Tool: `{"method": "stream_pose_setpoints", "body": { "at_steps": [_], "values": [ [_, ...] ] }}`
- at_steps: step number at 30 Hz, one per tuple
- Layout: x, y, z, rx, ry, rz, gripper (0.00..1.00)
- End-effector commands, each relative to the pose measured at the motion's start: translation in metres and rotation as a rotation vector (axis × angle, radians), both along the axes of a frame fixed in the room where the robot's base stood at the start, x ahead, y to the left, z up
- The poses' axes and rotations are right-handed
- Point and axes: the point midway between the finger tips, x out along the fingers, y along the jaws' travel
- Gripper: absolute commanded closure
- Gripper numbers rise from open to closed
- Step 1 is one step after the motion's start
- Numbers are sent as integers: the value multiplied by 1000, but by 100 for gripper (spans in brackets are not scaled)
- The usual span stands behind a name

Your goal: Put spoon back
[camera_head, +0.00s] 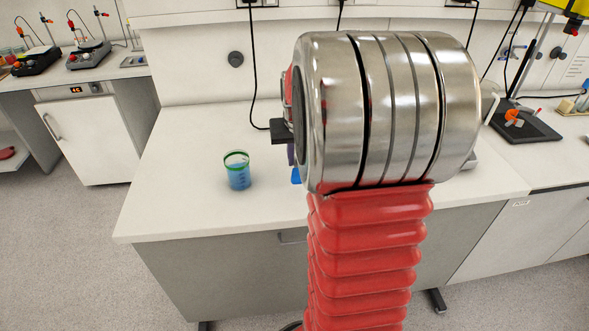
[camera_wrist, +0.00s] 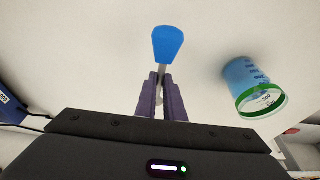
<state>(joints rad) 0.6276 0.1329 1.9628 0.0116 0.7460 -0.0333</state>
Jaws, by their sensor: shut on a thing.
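In the wrist view, my gripper (camera_wrist: 161,103) has its two purple fingers shut on the thin grey stem of a spoon. The spoon's (camera_wrist: 168,45) blue end sticks out past the fingertips over the white table. In the head view, my own red and metal arm hides most of the gripper, and only a small blue bit of the spoon (camera_head: 296,176) shows beside it. A beaker with a green rim and blue contents (camera_head: 238,175) stands upright on the table, left of my arm. In the wrist view the beaker (camera_wrist: 246,82) is right of the spoon, apart from it.
The white table (camera_head: 185,150) is clear around the beaker. Stirrer devices (camera_head: 88,52) stand on a bench at the far left. A black stand base (camera_head: 522,125) is on the right. A black cable (camera_head: 254,80) hangs down the wall behind the table.

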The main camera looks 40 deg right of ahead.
Motion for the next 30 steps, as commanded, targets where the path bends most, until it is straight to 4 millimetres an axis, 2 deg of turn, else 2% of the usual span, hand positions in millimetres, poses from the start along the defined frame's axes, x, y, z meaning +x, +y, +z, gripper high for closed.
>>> {"method": "stream_pose_setpoints", "body": {
  "at_steps": [11,21,29,30],
  "values": [
    [0,1,-6,0,0,1,100],
    [0,1,-40,1,1,2,100],
    [1,1,-43,0,0,2,100],
    [1,1,-43,0,0,2,89]
  ]
}}
